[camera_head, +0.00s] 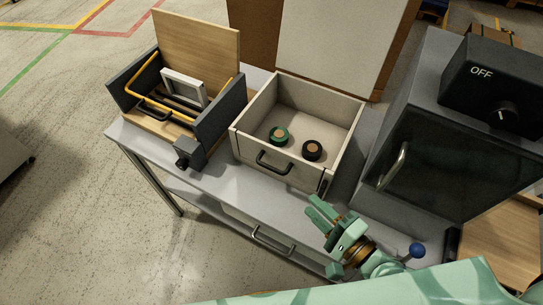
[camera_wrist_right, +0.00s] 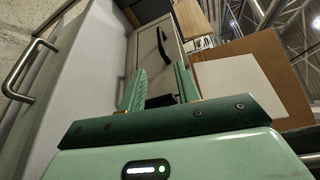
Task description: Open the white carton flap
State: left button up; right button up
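A white box (camera_head: 283,182) stands in the middle of the grey bench in the head view. Its top is open, and its front carries a dark handle. A green roll (camera_head: 279,136) and a black roll (camera_head: 312,150) lie inside it. I cannot tell a separate flap on it; a brown board with a white panel (camera_head: 335,45) stands upright behind it. My right gripper (camera_head: 315,208) is in front of the box's right front corner, pointing toward it. The right wrist view shows its fingers (camera_wrist_right: 160,70) apart with nothing between them. My left gripper is not in view.
A wooden-backed holder (camera_head: 196,40) with dark sides and a yellow frame stands left of the box. A dark cabinet with a metal handle (camera_head: 393,167) stands at the right, under an OFF dial box (camera_head: 495,85). A drawer handle (camera_head: 272,240) sticks out from the bench front.

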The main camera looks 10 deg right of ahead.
send_near(273, 168)
jog(key=x, duration=0.9)
jog(key=shift+f, duration=0.35)
jog(key=shift+w+a, duration=0.25)
jog(key=shift+w, duration=0.25)
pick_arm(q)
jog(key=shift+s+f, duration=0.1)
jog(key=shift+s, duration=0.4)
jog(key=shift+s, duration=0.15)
pick_arm(e)
grip_shut()
